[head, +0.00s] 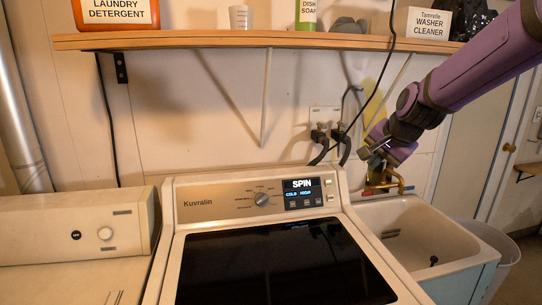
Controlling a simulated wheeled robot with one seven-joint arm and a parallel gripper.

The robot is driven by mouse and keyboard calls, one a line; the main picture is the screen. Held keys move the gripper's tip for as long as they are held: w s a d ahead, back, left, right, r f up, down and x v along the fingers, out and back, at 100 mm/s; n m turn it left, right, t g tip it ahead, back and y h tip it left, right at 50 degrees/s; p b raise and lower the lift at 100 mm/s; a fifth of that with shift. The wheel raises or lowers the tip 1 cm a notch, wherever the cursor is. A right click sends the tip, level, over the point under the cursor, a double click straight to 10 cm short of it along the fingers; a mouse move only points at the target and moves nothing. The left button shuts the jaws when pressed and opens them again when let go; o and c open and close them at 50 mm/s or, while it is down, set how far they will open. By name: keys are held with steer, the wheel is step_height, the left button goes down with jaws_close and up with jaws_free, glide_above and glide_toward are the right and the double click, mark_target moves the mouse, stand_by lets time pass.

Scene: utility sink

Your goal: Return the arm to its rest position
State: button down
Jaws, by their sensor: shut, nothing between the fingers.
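My gripper (367,153) is at the end of my purple arm, which reaches in from the upper right. It hangs in the air behind the right end of the washer's control panel, left of the sink's faucet in the picture. The fingers look shut and empty, though they are small and partly shadowed. The washer (185,240) has a dark glass lid, closed, and a panel with a knob (262,199) and a lit display (301,184) reading SPIN.
Hoses and a cord hang on the wall.

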steer(key=s+d+r+n, duration=0.1)
steer(key=s+n, duration=0.2)
steer(key=s, duration=0.7)
steer(key=s+d+r+n+g+h, duration=0.1)
steer(key=s+d+n, duration=0.1)
steer(key=s, duration=0.8)
steer(key=s+d+r+n+h, duration=0.1)
steer(key=s+n, duration=0.3)
steer(key=s, duration=0.7)
steer(key=shift+d+r+g, duration=0.3)
steer(key=shift+d+r, duration=0.1)
steer(key=shift+r, duration=0.1)
stand_by(1.5)
